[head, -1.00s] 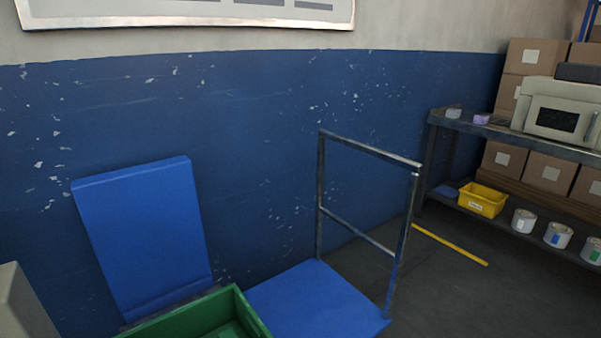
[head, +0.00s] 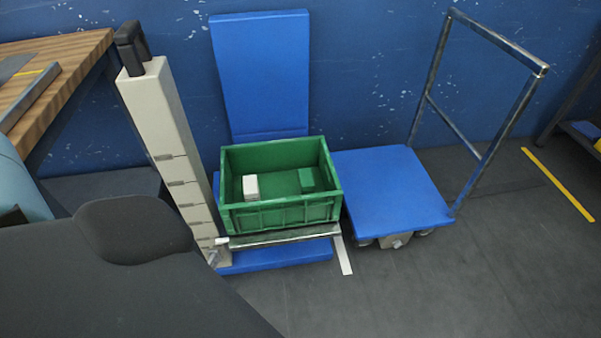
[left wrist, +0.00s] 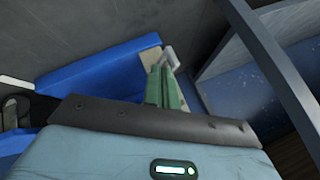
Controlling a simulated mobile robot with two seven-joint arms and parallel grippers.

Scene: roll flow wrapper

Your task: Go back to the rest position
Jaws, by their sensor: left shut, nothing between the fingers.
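My left gripper (left wrist: 164,78) shows in the left wrist view. Its greenish fingers are together at the middle of the dark strip on its light blue housing, and nothing is seen held between them. In the head view neither gripper shows. A light blue part at the left edge there looks like part of my left arm. My right gripper is in neither current view.
A green crate (head: 280,214) holding a white block (head: 250,187) and a green block (head: 306,180) rests on a lift beside a pale column (head: 162,125). A blue cart (head: 390,190) stands to its right. A wooden bench (head: 60,50) is at left.

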